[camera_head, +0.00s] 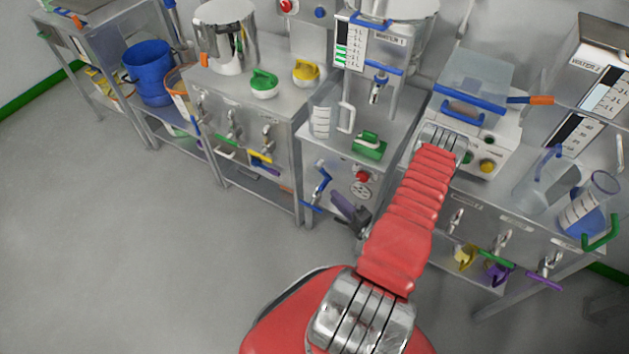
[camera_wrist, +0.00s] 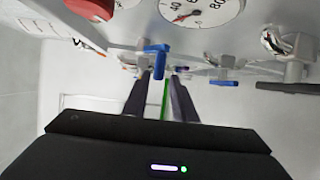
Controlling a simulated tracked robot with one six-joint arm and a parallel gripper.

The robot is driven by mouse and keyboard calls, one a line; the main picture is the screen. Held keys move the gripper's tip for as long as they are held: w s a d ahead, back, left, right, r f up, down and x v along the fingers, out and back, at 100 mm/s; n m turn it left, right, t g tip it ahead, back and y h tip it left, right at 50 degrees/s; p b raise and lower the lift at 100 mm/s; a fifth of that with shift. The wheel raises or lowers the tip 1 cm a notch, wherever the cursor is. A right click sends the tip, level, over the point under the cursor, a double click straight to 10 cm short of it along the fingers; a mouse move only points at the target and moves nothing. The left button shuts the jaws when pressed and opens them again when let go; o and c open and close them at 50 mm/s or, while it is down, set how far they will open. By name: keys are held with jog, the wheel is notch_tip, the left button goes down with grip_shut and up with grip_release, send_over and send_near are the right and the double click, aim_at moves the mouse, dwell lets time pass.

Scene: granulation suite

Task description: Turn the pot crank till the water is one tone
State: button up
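A blue-handled metal crank (camera_head: 320,190) sticks out from the front of the middle steel cabinet, left of a red button. My gripper (camera_head: 347,210) is low before this cabinet, just right of the crank. In the wrist view its two dark fingers (camera_wrist: 162,78) stand apart, with a gap between them. A blue handle (camera_wrist: 157,49) shows at the fingertips; I cannot tell whether they touch it or whether it is the same crank. A shiny steel pot (camera_head: 228,38) stands on the left bench. The water inside is not visible.
A red button (camera_head: 362,175) and a dial gauge (camera_wrist: 200,8) are close to the gripper. Valves with coloured handles line the cabinet fronts. A measuring jug (camera_head: 324,116) and a green-handled item (camera_head: 369,145) stand above. The grey floor (camera_head: 140,240) at left is clear.

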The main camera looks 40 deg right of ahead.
jog(key=w, duration=1.2)
jog(key=shift+d+f, duration=0.25)
jog(key=shift+f, duration=0.2)
jog(key=shift+c, duration=0.5)
grip_shut()
jog(key=shift+a+f, duration=0.1)
jog(key=shift+a, duration=0.05)
